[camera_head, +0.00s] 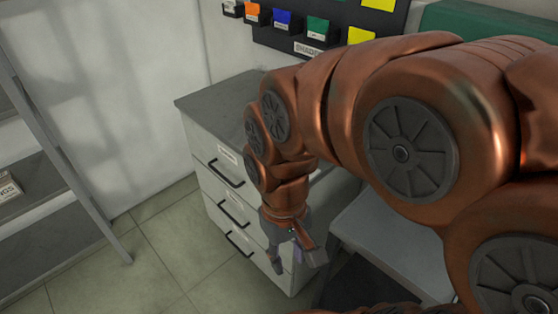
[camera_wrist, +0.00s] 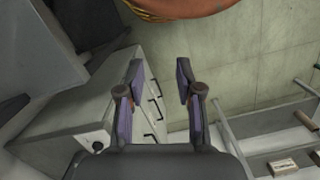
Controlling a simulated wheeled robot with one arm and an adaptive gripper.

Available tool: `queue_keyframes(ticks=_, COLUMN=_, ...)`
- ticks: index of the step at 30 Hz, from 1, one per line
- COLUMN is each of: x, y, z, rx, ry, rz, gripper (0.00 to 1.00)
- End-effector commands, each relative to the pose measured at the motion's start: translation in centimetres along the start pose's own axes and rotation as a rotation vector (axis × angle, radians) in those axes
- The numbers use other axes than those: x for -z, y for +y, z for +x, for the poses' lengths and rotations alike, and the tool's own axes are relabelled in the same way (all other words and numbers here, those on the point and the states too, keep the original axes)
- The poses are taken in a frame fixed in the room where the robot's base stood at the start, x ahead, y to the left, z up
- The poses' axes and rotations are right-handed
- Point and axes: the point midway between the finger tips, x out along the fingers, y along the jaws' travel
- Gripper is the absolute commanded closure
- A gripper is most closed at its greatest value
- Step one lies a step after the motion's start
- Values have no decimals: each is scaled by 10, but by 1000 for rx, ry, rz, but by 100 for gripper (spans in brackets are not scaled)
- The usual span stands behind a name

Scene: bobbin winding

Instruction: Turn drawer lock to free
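A pale drawer cabinet (camera_head: 258,230) with a grey top stands in the middle of the head view, its drawers shut. In the wrist view the cabinet (camera_wrist: 60,115) is at the left. A small dark round spot (camera_wrist: 97,143) on its pale face may be the drawer lock; I cannot tell which way it is turned. The head view does not show a lock clearly; my arm covers part of the cabinet. My gripper (camera_head: 294,262) points down near the cabinet's right front. In the wrist view my gripper (camera_wrist: 160,76) is open, with nothing between its fingers.
Black drawer handles (camera_head: 227,176) stick out from the cabinet front. A grey shelf rack (camera_head: 62,150) stands at the left. A grey surface (camera_head: 390,245) lies right of the cabinet under my arm. Coloured bins (camera_head: 283,20) hang on the back wall. The tiled floor (camera_head: 155,260) left of the cabinet is clear.

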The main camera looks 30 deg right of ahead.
Motion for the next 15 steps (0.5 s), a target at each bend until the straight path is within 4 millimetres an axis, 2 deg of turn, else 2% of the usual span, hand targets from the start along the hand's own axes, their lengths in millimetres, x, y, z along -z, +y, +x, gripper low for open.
queue_keyframes(ticks=8, x=85, y=29, z=-27, rx=15, ry=34, rz=134, gripper=65)
queue_keyframes(ticks=15, x=157, y=68, z=-40, rx=26, ry=67, rz=250, gripper=65)
